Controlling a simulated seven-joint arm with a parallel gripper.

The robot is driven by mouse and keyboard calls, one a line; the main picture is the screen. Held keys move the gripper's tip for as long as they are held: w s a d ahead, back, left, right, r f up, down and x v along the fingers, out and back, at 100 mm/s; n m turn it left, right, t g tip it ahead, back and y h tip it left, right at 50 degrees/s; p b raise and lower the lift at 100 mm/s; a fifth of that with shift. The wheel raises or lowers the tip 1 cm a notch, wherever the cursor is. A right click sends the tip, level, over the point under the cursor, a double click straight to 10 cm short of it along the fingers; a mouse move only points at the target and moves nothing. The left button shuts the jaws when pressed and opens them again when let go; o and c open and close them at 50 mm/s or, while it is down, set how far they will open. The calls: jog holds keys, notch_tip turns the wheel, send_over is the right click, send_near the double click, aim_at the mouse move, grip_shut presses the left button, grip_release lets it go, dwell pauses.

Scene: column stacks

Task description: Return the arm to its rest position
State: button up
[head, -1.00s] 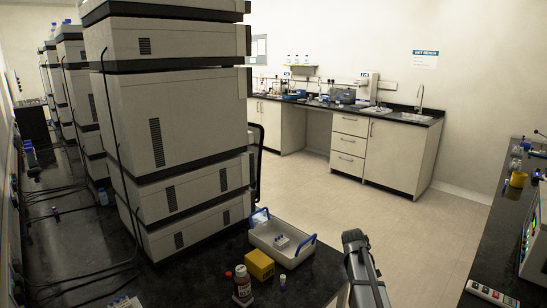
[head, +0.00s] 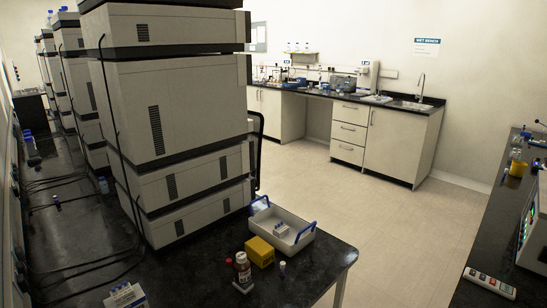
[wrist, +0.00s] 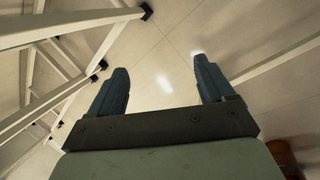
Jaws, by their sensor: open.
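My gripper (wrist: 162,88) shows in the wrist view with its two dark blue fingers spread apart. Nothing is between the fingers, and bare floor (wrist: 165,50) lies beyond them. In the head view neither my arm nor my gripper is in sight.
The black bench (head: 200,280) carries tall stacked grey units (head: 165,110), a white tray with blue handles (head: 297,243), a yellow box (head: 260,252), a brown bottle (head: 242,268) and a small vial (head: 282,268). The floor (head: 400,220) right of the bench is clear. White frame bars (wrist: 65,30) cross the wrist view.

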jog(key=s+a+f+g+y, duration=0.1)
jog(key=s+a+f, duration=0.1)
jog(key=s+a, duration=0.4)
jog(key=s+a+f+m+g+y, duration=0.1)
jog(key=s+a, duration=0.5)
jog(key=s, duration=1)
jog(key=s+a+f+m+g+y, duration=0.1)
jog(key=s+a, duration=0.5)
jog(key=s, duration=0.6)
jog(key=shift+a+f+g+y, duration=0.3)
jog(key=shift+f+g, duration=0.6)
jog(key=shift+g, duration=0.3)
